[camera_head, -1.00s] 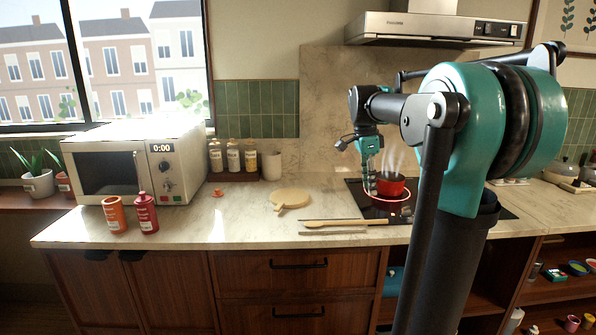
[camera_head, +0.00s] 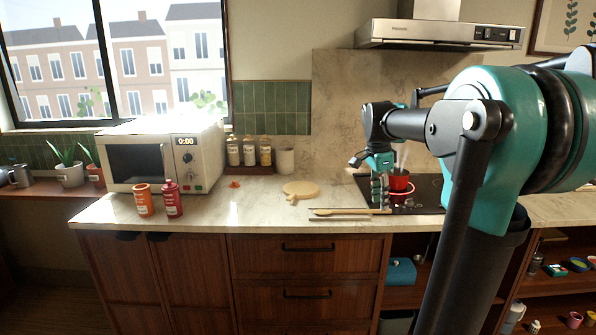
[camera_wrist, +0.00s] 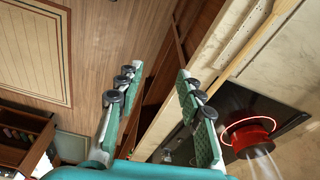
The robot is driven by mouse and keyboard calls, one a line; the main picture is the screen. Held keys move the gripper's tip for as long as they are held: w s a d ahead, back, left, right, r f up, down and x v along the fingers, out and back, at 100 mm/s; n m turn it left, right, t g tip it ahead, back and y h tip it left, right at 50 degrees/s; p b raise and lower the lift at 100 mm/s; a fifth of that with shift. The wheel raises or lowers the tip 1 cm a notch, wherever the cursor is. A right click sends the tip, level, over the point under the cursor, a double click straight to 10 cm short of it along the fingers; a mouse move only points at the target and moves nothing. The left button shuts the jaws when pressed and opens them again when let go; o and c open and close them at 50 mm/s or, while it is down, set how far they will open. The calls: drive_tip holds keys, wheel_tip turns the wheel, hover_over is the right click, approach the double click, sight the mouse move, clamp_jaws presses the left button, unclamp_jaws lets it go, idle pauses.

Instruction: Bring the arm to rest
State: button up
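My gripper (camera_head: 379,190) points down near the front edge of the counter, left of the red pot. In the wrist view my gripper (camera_wrist: 155,92) has its two green fingers spread wide apart with nothing between them, so it is open and empty. The red pot (camera_head: 397,182) steams on the cooktop (camera_head: 427,186). In the wrist view the red pot (camera_wrist: 249,140) stands over a glowing red ring, to the right of the fingers and apart from them.
A wooden spoon (camera_head: 349,211) lies along the counter's front edge, close to my gripper. A round board (camera_head: 301,188) lies behind it. A red bottle (camera_head: 172,199), an orange container (camera_head: 143,200) and a microwave (camera_head: 165,160) stand at left. The range hood (camera_head: 439,34) hangs above.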

drive_tip(key=s+a+f+n+t, duration=0.2)
drive_tip(key=s+f+n, duration=0.6)
drive_tip(key=s+f, duration=0.2)
drive_tip(key=s+a+f+n+t+y, duration=0.1)
drive_tip(key=s+a+f+n, duration=0.2)
drive_tip(key=s+f+n, duration=0.5)
wheel_tip(320, 180, down, 7)
drive_tip(key=shift+s+a+r+t+y, duration=0.2)
drive_tip(key=shift+s+t+y, duration=0.15)
drive_tip(key=shift+s, duration=0.9)
drive_tip(key=shift+o, duration=0.3)
